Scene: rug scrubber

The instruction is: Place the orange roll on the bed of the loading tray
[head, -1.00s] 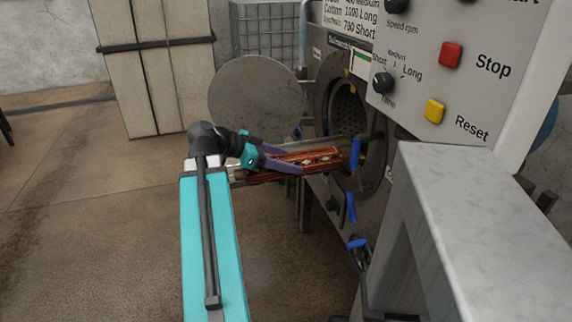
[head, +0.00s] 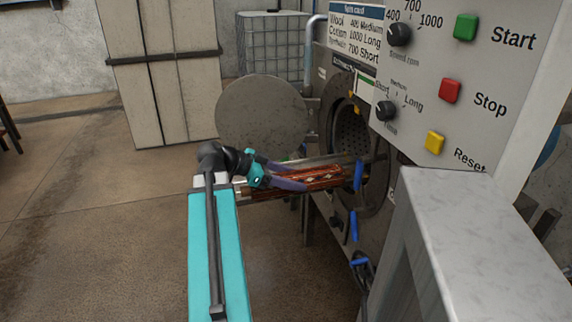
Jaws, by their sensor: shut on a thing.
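The orange roll (head: 325,178) is a patterned rolled rug at the centre of the head view. It lies lengthwise along the loading tray (head: 247,194), which runs up to the round opening of the machine. My gripper (head: 300,176) reaches in from the left, with its purple fingers on either side of the roll's left part, shut on it. The roll looks level and low over the tray bed; I cannot tell whether it touches the bed. My fingers hide part of the roll, and the roll hides most of the bed.
The machine's round door (head: 262,115) stands open behind the tray. A control panel with a green Start button (head: 466,27), a red Stop button (head: 451,91) and a yellow Reset button (head: 435,141) is at the right. A grey block (head: 480,225) fills the lower right.

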